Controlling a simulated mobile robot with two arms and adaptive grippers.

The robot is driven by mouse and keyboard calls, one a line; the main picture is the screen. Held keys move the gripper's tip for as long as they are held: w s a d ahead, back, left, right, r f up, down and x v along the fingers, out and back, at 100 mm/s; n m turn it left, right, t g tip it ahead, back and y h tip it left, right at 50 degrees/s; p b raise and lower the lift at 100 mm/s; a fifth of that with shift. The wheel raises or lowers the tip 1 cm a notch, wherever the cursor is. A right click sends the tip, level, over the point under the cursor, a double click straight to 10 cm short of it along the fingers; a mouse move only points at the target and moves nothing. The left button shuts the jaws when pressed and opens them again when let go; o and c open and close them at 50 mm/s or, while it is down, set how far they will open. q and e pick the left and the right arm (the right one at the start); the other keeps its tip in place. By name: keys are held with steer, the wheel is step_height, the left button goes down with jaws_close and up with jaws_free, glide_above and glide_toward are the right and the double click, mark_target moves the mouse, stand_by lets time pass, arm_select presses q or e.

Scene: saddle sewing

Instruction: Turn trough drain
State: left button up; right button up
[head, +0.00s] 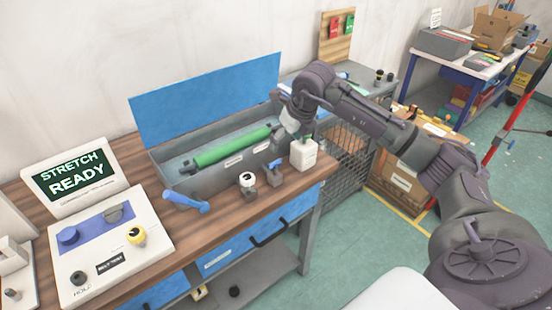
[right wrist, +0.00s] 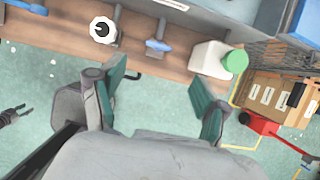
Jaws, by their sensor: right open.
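The trough (head: 170,172) is a long grey box with a raised blue lid, a green roller (head: 232,146) inside and fittings along its front. A blue-handled lever (head: 187,200) is at its left front. A round black-and-white fitting (head: 247,180) and a small lever fitting (head: 273,172) are further right. In the right wrist view, the round fitting (right wrist: 103,30) and blue lever (right wrist: 157,45) lie ahead of the fingers. I cannot tell which fitting is the drain. My right gripper (head: 301,131) is open and empty, above the white bottle in the head view; its fingers (right wrist: 158,88) are spread.
A white bottle (head: 303,154) stands at the bench's right end; its green cap (right wrist: 235,61) shows in the wrist view. A control panel (head: 110,240) and a "STRETCH READY" screen (head: 75,183) stand left. A wire cage (head: 345,150) and cardboard boxes (head: 395,180) are beyond the bench.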

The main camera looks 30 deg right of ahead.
mark_target(275, 162)
steer(key=p+x, duration=0.2)
steer(key=x, duration=0.8)
steer(key=shift+w+a+f+p, duration=0.1)
steer(key=shift+w+f+p, duration=0.2)
steer(key=shift+f, duration=0.4)
steer(key=c, duration=1.2)
steer(key=shift+o, duration=0.2)
